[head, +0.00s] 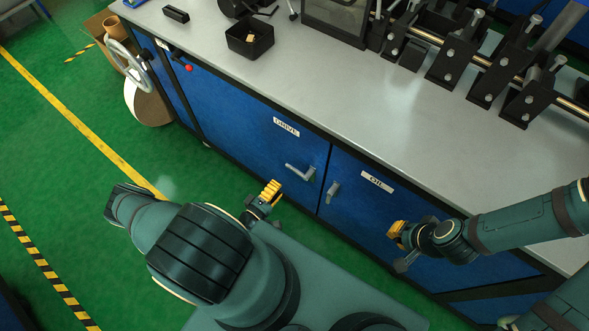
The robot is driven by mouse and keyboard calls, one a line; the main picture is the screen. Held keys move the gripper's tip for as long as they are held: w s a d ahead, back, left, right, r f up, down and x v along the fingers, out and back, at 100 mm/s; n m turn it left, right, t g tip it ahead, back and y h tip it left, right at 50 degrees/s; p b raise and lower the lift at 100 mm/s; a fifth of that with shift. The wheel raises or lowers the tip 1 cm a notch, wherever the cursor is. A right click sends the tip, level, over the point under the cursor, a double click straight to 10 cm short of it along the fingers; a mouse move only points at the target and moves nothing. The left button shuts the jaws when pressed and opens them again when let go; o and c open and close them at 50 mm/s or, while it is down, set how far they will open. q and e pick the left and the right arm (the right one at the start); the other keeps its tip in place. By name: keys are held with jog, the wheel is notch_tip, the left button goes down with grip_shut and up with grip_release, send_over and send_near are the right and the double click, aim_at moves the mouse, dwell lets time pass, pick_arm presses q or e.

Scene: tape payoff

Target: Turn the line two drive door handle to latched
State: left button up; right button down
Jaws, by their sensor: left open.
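The blue drive door (240,120) is in the front of the workbench, with a white label (286,127) that seems to read DRIVE. Its grey lever handle (300,173) lies roughly along the door's width near the right edge. My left gripper (271,190), with yellow fingertips, is open in front of this door, left of and a little below the handle in the picture. It looks apart from the handle. My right gripper (396,233) is further right, in front of the oil door; its finger opening is not clear.
The oil door (365,210) beside it has its own handle (332,190), pointing along the door's height. The grey benchtop (330,95) carries a black bin (249,38) and roller machinery (450,60). A handwheel (125,62) stands at the left end.

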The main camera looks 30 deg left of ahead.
aim_at(293, 168)
pick_arm(q)
jog(key=w, duration=0.3)
jog(key=w+b, duration=0.1)
jog(key=w, duration=0.2)
jog(key=w+d, duration=0.1)
jog(key=w, duration=0.2)
jog(key=shift+w+b, duration=0.25)
jog(key=shift+b, duration=0.15)
grip_shut()
